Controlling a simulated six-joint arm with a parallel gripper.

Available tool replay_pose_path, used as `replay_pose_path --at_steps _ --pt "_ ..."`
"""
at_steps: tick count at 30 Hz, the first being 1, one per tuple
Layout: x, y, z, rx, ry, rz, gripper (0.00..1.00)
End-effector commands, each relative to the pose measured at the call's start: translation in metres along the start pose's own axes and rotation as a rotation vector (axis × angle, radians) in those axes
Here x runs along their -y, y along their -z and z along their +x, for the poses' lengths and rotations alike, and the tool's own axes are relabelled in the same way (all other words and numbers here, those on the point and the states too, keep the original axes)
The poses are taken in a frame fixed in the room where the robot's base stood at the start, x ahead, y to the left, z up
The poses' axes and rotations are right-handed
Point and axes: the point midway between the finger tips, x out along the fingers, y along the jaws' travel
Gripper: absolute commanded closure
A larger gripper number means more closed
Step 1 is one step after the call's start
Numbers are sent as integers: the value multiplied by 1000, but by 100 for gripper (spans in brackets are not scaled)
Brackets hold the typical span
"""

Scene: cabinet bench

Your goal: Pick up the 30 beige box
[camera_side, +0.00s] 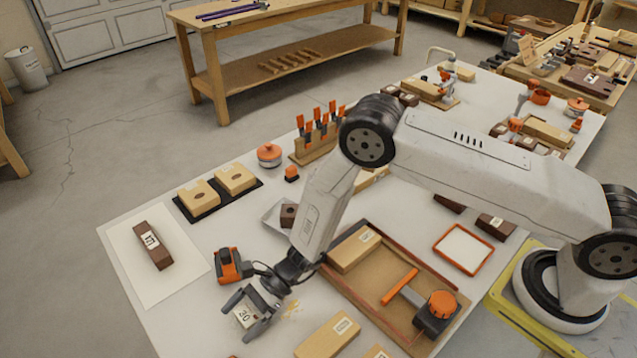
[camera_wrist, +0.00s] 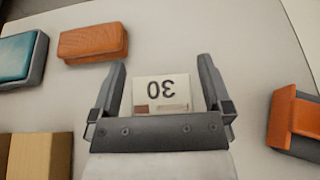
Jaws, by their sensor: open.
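The beige box marked 30 (camera_side: 243,316) is a small block near the front left edge of the white bench. In the wrist view the beige box (camera_wrist: 161,91) shows its number upside down, with a small brown patch beside the digits. My gripper (camera_side: 242,307) is open, low over the bench, with its fingers to either side of the box. In the wrist view my gripper (camera_wrist: 162,82) has a finger left and right of the box, with visible gaps. The lower edge of the box is hidden behind the gripper body. I cannot tell its exact height over the box.
An orange and black tool (camera_side: 229,265) stands close behind my gripper. A wooden tray (camera_side: 385,272) and a beige block (camera_side: 327,336) lie to the right. A brown block (camera_side: 153,245) lies on a white sheet (camera_side: 123,258) at left. An orange block (camera_wrist: 93,42) lies near the left finger.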

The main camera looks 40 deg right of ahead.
Motion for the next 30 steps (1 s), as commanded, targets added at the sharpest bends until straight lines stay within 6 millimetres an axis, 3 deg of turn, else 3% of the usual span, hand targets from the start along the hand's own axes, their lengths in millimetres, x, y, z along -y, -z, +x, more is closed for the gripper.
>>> replay_pose_path --at_steps 8,11,17,30 --pt "0 0 0 0 0 0 0" --pt "0 0 0 0 0 0 25" --pt "0 0 0 0 0 0 89" --pt "0 -4 -2 1 0 -1 90"
